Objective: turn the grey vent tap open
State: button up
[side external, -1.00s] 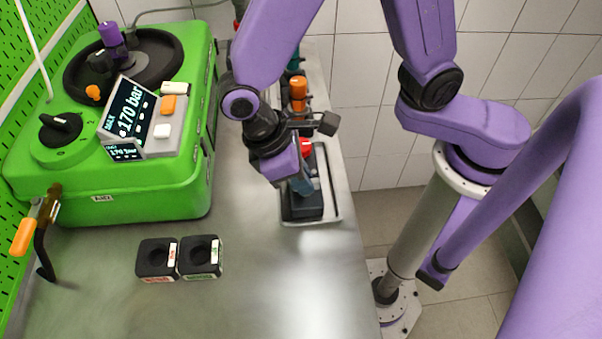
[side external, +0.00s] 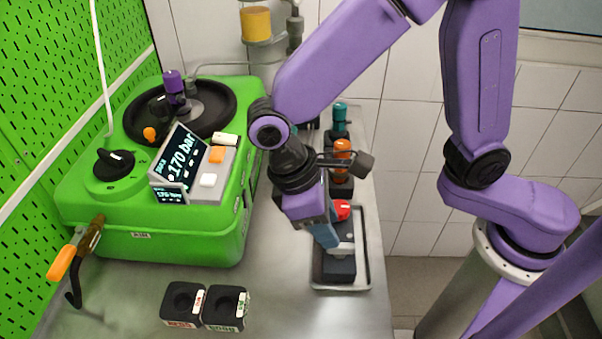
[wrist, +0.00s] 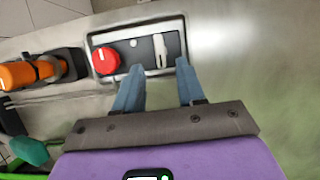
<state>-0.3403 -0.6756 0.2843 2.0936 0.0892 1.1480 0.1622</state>
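The grey vent tap (wrist: 160,50) is a pale lever handle on a metal-rimmed panel, beside a round red knob (wrist: 106,61). In the side view, the red knob (side external: 342,210) is partly hidden by my gripper, and a pale grey piece (side external: 345,248) shows past the fingers. My gripper (wrist: 159,66) is open and empty, its two blue fingers spread apart. In the wrist view the fingertips lie on either side of the lever's near end. Whether they touch it I cannot tell. In the side view my gripper (side external: 328,236) points down over the panel.
The panel's tray (side external: 365,270) sits near the bench's right edge. Orange (side external: 342,150) and teal (side external: 340,112) valve handles stand behind it. A green pump housing (side external: 180,235) with a "170 bar" display (side external: 185,158) stands left. Two black holders (side external: 225,308) lie in front.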

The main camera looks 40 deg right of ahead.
jog(key=v, duration=1.2)
jog(key=shift+w, duration=0.1)
jog(key=s+d+f+n+t+y, duration=0.1)
jog(key=s+d+f, duration=0.1)
jog(key=d, duration=0.6)
jog(key=s+d+f+n+t+y, duration=0.1)
jog(key=s+d+f, duration=0.1)
jog(key=s+d, duration=0.3)
jog(key=s+d+f+n+t+y, duration=0.1)
jog(key=s+d+f, duration=0.2)
jog(key=d, duration=0.7)
jog(key=shift+s+d+y, duration=0.3)
jog(key=shift+s, duration=0.05)
jog(key=shift+f, duration=0.1)
